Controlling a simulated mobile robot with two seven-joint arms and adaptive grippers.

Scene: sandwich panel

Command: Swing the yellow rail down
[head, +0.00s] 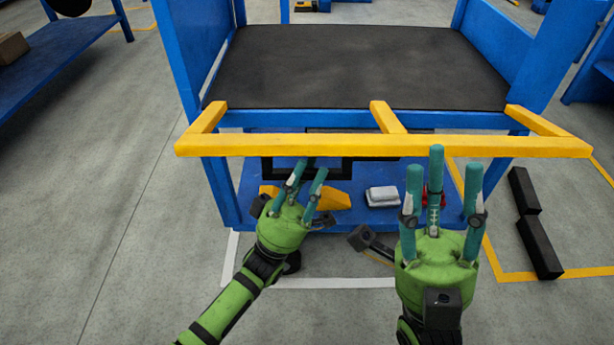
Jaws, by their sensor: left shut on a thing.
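The yellow rail (270,144) runs level across the front of the blue bench, with yellow arms reaching back to the frame. A black bar like a handle (338,177) shows just under the rail, left of the middle. My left gripper (306,170) is at this bar, its fingertips near the rail's lower edge, and is shut on it; the fingers hide part of the contact. My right gripper (443,168) is open, fingers spread and pointing up, at the right part of the rail. One of its fingers overlaps the rail in the picture; whether it touches cannot be told.
The bench has a dark top (350,65) behind the rail. Its lower shelf (228,200) holds a yellow bin (335,199), a white block (382,195) and a red item. Black blocks (540,247) lie on the floor at right. A blue table (70,57) stands at left.

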